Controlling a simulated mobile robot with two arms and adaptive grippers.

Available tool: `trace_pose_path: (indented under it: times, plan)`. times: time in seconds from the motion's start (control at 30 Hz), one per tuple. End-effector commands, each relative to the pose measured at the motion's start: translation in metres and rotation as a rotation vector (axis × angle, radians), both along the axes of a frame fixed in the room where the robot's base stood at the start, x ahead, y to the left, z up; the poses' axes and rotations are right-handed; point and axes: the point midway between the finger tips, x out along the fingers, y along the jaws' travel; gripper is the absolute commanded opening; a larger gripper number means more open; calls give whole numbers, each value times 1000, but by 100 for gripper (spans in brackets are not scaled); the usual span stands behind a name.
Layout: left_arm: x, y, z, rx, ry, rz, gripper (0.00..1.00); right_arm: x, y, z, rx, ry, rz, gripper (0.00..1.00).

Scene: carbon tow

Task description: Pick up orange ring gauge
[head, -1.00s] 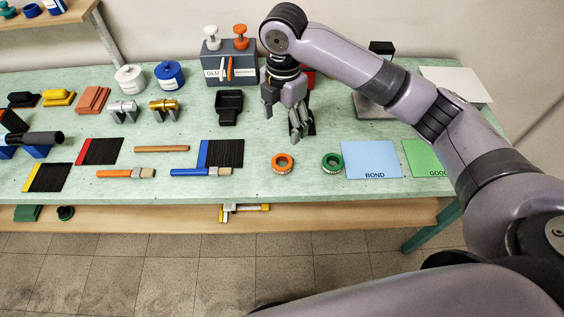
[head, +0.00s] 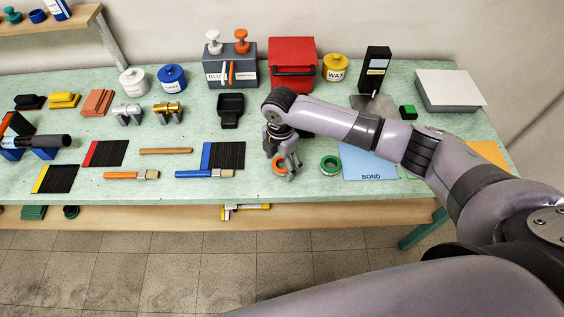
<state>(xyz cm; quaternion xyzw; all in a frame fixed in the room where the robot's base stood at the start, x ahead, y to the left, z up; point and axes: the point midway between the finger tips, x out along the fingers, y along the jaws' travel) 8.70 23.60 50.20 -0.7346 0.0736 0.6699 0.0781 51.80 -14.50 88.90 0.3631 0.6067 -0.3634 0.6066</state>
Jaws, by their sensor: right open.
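The orange ring gauge (head: 278,165) lies flat on the green table near its front edge, partly covered by my right gripper. My right gripper (head: 284,163) is open and points down at the ring, with its fingers over or just beside it. Whether the fingers touch the ring or straddle it cannot be told. A green ring gauge (head: 330,165) lies just to the right of it. My left gripper is not in view.
The blue BOND sheet (head: 370,168) lies right of the green ring. A blue-handled brush (head: 207,174) and a blue-edged black bundle (head: 224,155) lie to the left. A black tray (head: 231,110), red box (head: 292,64) and glue box (head: 230,66) stand behind.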

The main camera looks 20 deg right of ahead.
Motion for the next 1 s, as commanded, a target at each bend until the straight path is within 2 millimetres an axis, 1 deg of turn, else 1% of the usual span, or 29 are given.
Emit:
trace_pose_path:
  times: [0.1,0.3,0.33,1.0]
  plan:
    - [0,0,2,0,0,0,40,-1,0,-8,-1,0,0,70]
    - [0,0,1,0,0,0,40,0,0,-8,-1,0,1,70]
    - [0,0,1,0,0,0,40,0,0,-8,-1,0,1,69]
    - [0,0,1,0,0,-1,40,0,0,-8,-1,0,0,24]
